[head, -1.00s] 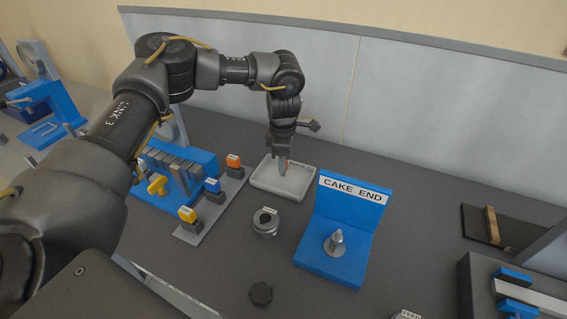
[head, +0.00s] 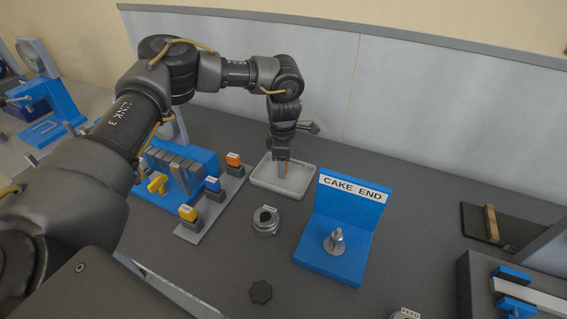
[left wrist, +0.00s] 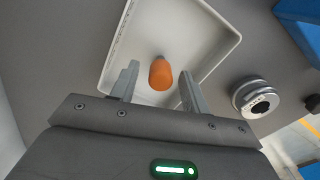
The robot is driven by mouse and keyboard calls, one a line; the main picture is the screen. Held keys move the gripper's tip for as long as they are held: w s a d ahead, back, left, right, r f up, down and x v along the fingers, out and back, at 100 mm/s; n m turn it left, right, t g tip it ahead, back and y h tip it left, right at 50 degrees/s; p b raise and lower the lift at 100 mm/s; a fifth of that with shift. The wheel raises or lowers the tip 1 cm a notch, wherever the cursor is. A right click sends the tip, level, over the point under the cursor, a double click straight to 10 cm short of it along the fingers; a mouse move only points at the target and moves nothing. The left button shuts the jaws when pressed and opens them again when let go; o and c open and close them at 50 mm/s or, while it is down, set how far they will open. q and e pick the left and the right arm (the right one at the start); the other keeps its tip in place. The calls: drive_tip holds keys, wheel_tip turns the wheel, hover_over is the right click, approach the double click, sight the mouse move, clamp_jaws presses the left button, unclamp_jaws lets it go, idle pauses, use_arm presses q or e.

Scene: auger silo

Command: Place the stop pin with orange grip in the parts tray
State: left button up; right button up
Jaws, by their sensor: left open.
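The stop pin's orange grip (left wrist: 160,74) shows in the left wrist view, between the two fingers and touching neither as far as I can see. It also shows as a small orange patch (head: 283,168) in the head view, below my left gripper. My right gripper is not in view.
A round metal collar (head: 265,222) stands just in front of the tray. The blue CAKE END bracket (head: 335,262) with a metal cone stands to the right. A rack with yellow, blue and orange tagged blocks (head: 212,203) is to the left. A dark knob (head: 261,291) lies in front.

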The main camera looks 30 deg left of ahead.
use_arm(q)
drive_tip(key=shift+r, duration=0.5)
wheel_tip(320, 180, up, 11)
drive_tip(key=b, duration=0.1)
drive_tip(key=shift+b, duration=0.35)
